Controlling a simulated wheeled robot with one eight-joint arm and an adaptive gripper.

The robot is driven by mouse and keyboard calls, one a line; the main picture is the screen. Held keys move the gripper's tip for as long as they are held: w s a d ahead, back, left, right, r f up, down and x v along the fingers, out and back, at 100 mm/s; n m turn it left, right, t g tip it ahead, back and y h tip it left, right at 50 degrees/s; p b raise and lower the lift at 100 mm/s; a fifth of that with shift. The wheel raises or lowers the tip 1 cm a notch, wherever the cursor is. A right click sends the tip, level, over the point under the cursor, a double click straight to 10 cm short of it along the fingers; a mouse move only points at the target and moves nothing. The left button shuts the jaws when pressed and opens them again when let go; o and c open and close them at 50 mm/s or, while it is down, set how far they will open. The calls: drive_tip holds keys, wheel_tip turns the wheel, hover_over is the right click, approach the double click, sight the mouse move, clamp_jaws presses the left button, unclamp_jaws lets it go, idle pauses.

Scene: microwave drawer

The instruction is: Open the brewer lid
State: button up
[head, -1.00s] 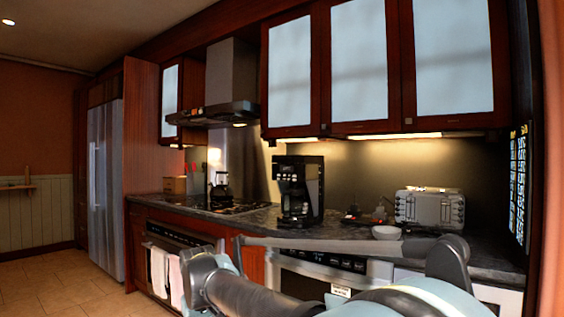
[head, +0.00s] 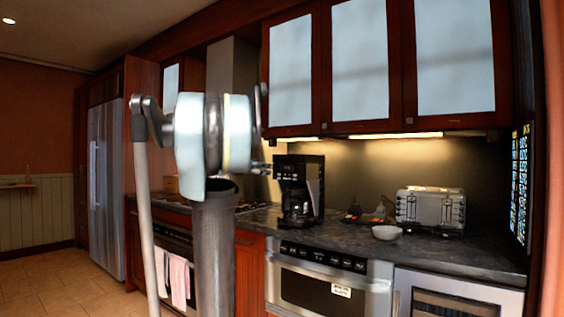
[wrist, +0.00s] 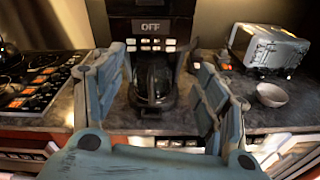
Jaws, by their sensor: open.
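The black coffee brewer (head: 312,172) stands upright on the dark counter, its lid at the top and looking closed. I see no contact. In the head view my arm hides most of the gripper.
A silver toaster (head: 430,208) and a white bowl (head: 386,232) stand on the counter right of the brewer. The stovetop (wrist: 35,84) is to its left. Wall cabinets (head: 366,65) hang above. An oven (head: 318,286) is below the counter.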

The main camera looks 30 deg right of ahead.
wheel_tip(320, 180, up, 4)
drive_tip(key=w+d+n+h, duration=0.1)
drive_tip(key=w+d+n, duration=0.1)
drive_tip(key=w, duration=0.1)
approach(284, 157)
drive_tip(key=shift+n+t, duration=0.3)
drive_tip(key=shift+t, duration=0.1)
drive_tip(key=x, duration=0.9)
drive_tip(key=shift+s+d+f, duration=0.25)
drive_tip(key=shift+c, duration=0.6)
drive_tip(key=c, duration=1.4)
drive_tip(key=shift+a, duration=0.1)
